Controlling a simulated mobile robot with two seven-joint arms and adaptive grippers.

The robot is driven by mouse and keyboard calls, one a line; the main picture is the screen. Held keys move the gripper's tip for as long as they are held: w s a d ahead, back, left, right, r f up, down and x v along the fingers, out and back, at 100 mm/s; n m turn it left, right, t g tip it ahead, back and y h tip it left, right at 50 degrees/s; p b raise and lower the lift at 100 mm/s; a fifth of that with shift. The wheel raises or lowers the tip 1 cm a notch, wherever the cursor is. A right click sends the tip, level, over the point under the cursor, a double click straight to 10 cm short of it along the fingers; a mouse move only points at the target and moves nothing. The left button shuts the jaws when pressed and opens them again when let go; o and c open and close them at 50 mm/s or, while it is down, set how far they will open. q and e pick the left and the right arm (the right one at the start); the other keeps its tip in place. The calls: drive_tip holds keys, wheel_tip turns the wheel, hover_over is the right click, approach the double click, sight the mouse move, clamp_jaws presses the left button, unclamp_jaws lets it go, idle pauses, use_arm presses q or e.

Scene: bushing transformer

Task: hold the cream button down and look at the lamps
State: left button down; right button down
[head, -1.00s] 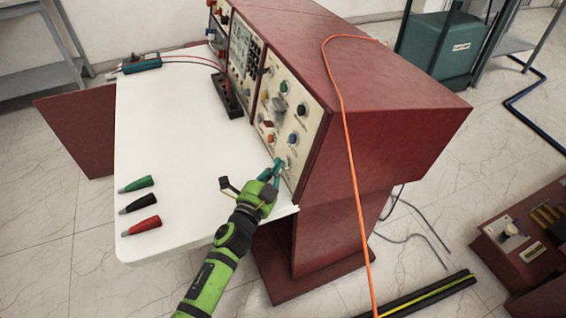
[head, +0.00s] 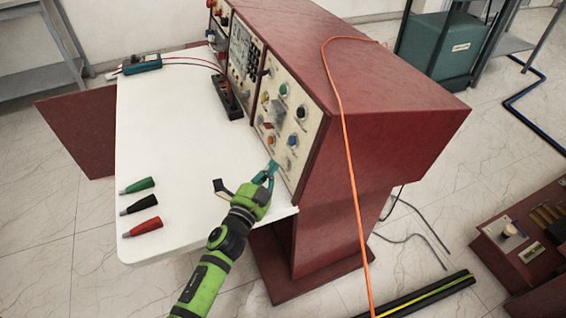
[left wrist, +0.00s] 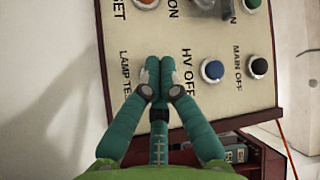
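The cream control panel (head: 282,150) is on the near end of the sloped front of the red console. My left gripper (head: 272,166) is at the panel's lower edge. In the left wrist view its teal fingers (left wrist: 160,66) are together, tips beside the "LAMP TEST" label (left wrist: 125,80). The cream button is hidden behind the fingertips, so I cannot tell whether they touch or press it. A blue knob (left wrist: 212,70) and a black knob (left wrist: 259,66) are to the right. Round coloured caps, including a green one (head: 283,88), show higher up; I cannot tell whether any is lit. My right gripper is out of view.
The white tabletop (head: 170,130) is mostly clear. Green (head: 138,185), black (head: 140,203) and red (head: 142,226) plugs lie at its left. A meter (head: 142,63) with red leads sits at the back. An orange cable (head: 349,150) hangs over the red console (head: 400,100).

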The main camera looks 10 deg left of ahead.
use_arm(q)
drive_tip(key=shift+s+a, duration=0.1)
drive_tip(key=shift+a, duration=0.1)
drive_tip(key=shift+s+a+r+p, duration=0.2)
drive_tip(key=shift+s+a+p, duration=0.2)
drive_tip(key=shift+a, duration=0.25)
drive_tip(key=shift+s+a+r+p, duration=0.2)
drive_tip(key=shift+s+a+p, duration=0.1)
drive_tip(key=shift+s+a, duration=0.25)
drive_tip(key=shift+s+a+r+p, duration=0.2)
drive_tip(key=shift+s+a+p, duration=0.15)
drive_tip(key=shift+a, duration=0.4)
